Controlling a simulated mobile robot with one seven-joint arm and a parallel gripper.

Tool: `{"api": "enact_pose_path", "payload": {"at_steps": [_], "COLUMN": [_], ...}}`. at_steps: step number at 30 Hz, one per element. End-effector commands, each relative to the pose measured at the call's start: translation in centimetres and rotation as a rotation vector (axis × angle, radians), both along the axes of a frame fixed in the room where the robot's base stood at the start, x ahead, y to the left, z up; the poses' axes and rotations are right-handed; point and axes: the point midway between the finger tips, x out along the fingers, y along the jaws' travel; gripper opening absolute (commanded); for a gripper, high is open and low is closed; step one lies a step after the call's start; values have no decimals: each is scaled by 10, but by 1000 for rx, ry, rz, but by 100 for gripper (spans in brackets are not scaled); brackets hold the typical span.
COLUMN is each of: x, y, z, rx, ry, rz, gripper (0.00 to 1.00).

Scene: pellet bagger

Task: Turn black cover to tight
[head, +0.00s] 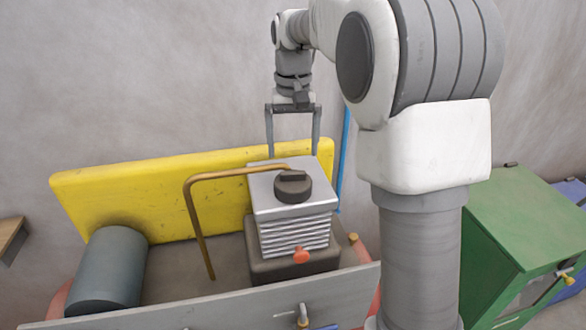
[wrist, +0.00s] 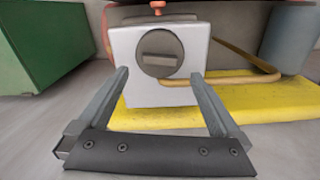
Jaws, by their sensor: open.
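The black cover (head: 293,186) is a round dark cap with a raised bar across it. It sits on top of a silver ribbed block (head: 294,215). In the wrist view the cover (wrist: 160,66) faces the camera on the block's pale top (wrist: 125,45), its bar lying roughly across the picture. My gripper (head: 291,155) is open and empty, its fingers pointing down behind the cover in the head view. In the wrist view the two fingertips (wrist: 159,75) spread to either side of the cover's near edge. I cannot tell whether they touch the block.
A bent brass pipe (head: 198,222) runs from near the cover down to the left. A yellow panel (head: 150,195) stands behind. A grey cylinder (head: 108,270) lies left, an orange knob (head: 301,255) is on the block's front, and a green cabinet (head: 520,235) stands right.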

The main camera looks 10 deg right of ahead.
Motion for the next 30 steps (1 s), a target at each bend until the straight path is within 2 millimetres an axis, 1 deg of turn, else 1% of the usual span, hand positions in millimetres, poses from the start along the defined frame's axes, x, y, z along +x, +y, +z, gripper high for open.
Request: {"api": "enact_pose_path", "payload": {"at_steps": [1,3,9,14,22,26,27,29,30], "x": [-1,-1,0,0,0,0,0,0,0], "y": [0,0,0,0,0,0,0,0,0], "z": [-12,-25,-52,-61,-62,-61,-61,-61,-61], "rx": [0,-1,0,0,0,0,0,0,0], "ry": [4,3,2,1,0,0,0,0,0], "rz": [0,0,0,0,0,0,0,0,0], "gripper": [100,100,100,100,100,77,69,59,51]}}
